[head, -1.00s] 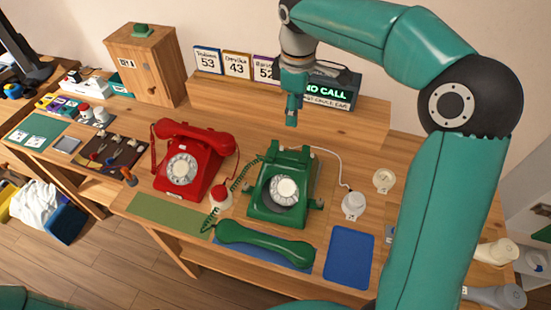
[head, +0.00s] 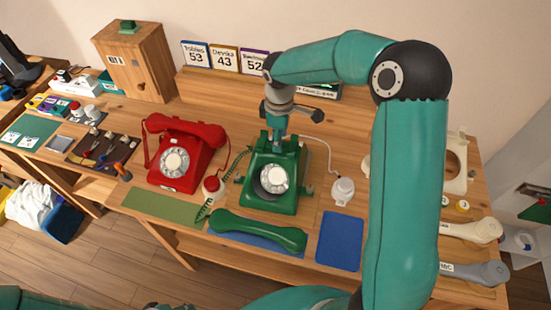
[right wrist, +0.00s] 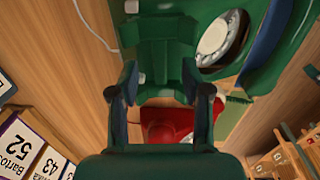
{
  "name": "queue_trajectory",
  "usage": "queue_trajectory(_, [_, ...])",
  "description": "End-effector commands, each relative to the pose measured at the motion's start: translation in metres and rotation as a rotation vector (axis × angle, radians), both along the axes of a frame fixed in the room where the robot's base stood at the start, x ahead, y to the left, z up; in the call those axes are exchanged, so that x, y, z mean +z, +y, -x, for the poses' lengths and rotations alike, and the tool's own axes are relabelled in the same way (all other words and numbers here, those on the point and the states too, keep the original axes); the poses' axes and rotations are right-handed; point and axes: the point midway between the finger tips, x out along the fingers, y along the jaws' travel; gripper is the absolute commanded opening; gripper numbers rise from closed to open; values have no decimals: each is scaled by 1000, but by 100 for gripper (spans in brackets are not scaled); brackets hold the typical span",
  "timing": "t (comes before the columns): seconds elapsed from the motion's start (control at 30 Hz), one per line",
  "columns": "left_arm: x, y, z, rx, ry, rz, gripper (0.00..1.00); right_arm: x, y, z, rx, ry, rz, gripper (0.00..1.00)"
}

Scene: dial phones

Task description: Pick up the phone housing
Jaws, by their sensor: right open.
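The green phone housing (head: 271,193), with its white dial, stands upright on the wooden bench in the head view. Its green handset (head: 258,232) lies off it, in front, on a blue mat. My right gripper (head: 278,138) points down at the back top of the housing, by the cradle. In the right wrist view, my open right gripper (right wrist: 161,82) has its fingers on either side of a raised green part of the housing (right wrist: 155,45). I cannot tell whether they touch it. My left gripper is not visible.
A red phone (head: 181,158) stands close to the left, and a green coiled cord runs between the phones. A white cord runs from behind the housing to a white round piece (head: 343,191). An empty blue mat (head: 340,241) and an olive mat (head: 163,207) lie along the front.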

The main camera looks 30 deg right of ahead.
Motion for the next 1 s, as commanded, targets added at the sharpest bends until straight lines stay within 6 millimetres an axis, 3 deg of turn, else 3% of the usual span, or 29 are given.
queue_trajectory(0.2, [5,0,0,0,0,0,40,-22,-1,0,-1,1,-1,48])
queue_trajectory(0.43, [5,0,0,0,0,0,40,-23,-1,-1,-1,-1,0,48])
queue_trajectory(0.73, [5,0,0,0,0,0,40,-23,-1,-1,-1,-1,-1,0])
queue_trajectory(1.0, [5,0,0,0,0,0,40,-22,-2,0,-1,-1,-1,0])
